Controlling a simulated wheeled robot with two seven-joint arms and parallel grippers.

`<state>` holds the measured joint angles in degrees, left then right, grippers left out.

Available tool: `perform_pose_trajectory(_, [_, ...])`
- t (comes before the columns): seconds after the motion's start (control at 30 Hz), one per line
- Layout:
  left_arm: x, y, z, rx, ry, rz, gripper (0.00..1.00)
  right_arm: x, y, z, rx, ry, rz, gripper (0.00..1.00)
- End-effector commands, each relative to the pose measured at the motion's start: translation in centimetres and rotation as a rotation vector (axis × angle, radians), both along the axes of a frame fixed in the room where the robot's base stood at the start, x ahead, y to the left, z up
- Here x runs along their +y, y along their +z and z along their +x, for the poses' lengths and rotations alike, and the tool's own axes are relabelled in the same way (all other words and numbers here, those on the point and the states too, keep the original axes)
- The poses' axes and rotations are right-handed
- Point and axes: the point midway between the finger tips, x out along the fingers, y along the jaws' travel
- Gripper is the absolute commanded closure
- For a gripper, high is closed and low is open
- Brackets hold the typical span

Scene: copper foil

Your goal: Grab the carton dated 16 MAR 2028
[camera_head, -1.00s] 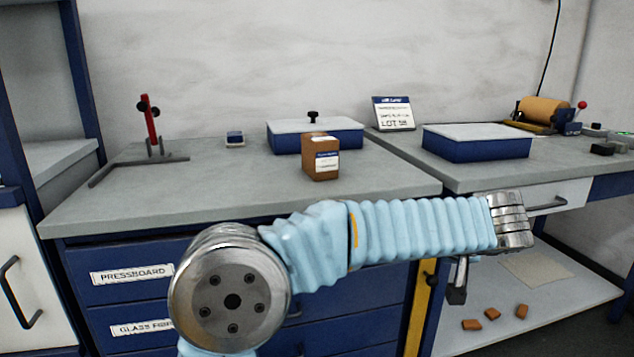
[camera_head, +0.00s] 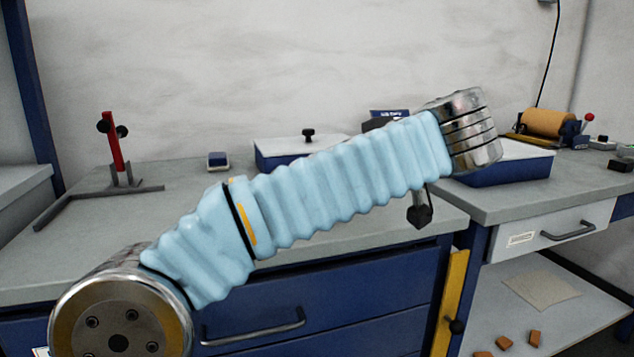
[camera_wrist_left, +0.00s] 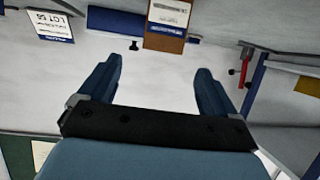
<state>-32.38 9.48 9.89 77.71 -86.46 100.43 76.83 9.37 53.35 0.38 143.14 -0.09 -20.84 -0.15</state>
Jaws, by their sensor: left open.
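The brown carton with white labels (camera_wrist_left: 166,40) shows at the top middle of the left wrist view, upside down in the picture and cut by the top edge. Its date cannot be read. In the head view it is hidden behind my left arm. My left gripper (camera_wrist_left: 158,68) is open and empty, its two fingers apart, and the carton appears beyond the gap between the fingertips. The fingers do not appear to touch it. In the head view my left arm crosses the picture, and the gripper itself cannot be made out. My right gripper is not in view.
A lidded blue tray (camera_head: 275,152) stands behind my arm, and another blue tray (camera_head: 520,170) is at right. A roller (camera_head: 545,122) is at far right.

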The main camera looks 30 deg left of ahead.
Motion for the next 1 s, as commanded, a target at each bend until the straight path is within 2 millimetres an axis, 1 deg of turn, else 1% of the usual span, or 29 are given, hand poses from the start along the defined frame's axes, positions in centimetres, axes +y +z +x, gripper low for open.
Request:
perform_pose_trajectory(0.03, [1.0, -0.6, 0.5, 0.002, 0.006, 0.0, 0.08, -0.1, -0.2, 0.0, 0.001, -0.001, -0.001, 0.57])
perform_pose_trajectory(0.2, [3.7, -1.9, 2.4, 0.003, 0.004, 0.0, 0.08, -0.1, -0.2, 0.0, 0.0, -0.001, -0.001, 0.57])
perform_pose_trajectory(0.3, [4.6, -2.3, 3.1, 0.003, 0.001, -0.001, 0.08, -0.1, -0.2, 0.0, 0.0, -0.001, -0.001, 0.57])
perform_pose_trajectory(0.47, [5.6, -2.7, 3.7, 0.003, 0.001, -0.001, 0.08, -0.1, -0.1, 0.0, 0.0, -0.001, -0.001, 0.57])
perform_pose_trajectory(0.6, [7.6, -3.2, 4.8, 0.003, 0.003, 0.0, 0.08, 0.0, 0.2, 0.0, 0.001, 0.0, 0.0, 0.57])
perform_pose_trajectory(0.7, [8.7, -3.8, 5.6, 0.003, 0.002, 0.001, 0.08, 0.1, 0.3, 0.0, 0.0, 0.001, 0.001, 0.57])
perform_pose_trajectory(0.8, [9.2, -4.1, 6.0, 0.002, -0.001, 0.0, 0.08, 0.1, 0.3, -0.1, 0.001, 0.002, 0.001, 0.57])
perform_pose_trajectory(1.0, [9.3, -4.1, 6.1, 0.002, -0.002, 0.0, 0.08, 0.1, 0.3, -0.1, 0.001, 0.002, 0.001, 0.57])
